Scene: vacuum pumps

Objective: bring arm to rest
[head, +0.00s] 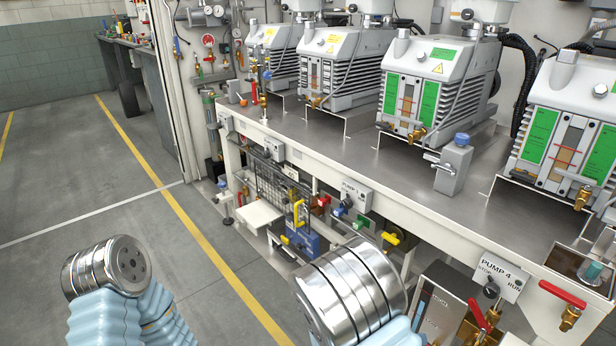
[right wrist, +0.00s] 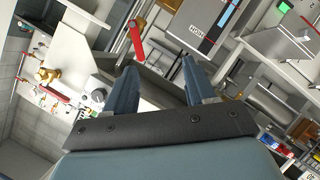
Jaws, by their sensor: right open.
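My right gripper (right wrist: 158,68) shows in the right wrist view with its two dark blue fingers spread apart. Nothing is between the fingers. A red valve handle (right wrist: 137,40) appears beyond the left finger; I cannot tell how far away it is. In the head view, metal-ringed links of both my arms, with pale blue sleeves, stand at the lower left and lower middle. Neither gripper shows in that view. My left gripper is not in any frame.
Several vacuum pumps (head: 430,90) stand on a long steel bench (head: 345,135). The PUMP 4 panel (head: 497,272) and red lever valves (head: 562,293) are at the bench's front right. Hoses and fittings fill the space below. The grey floor (head: 100,215) at left is clear.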

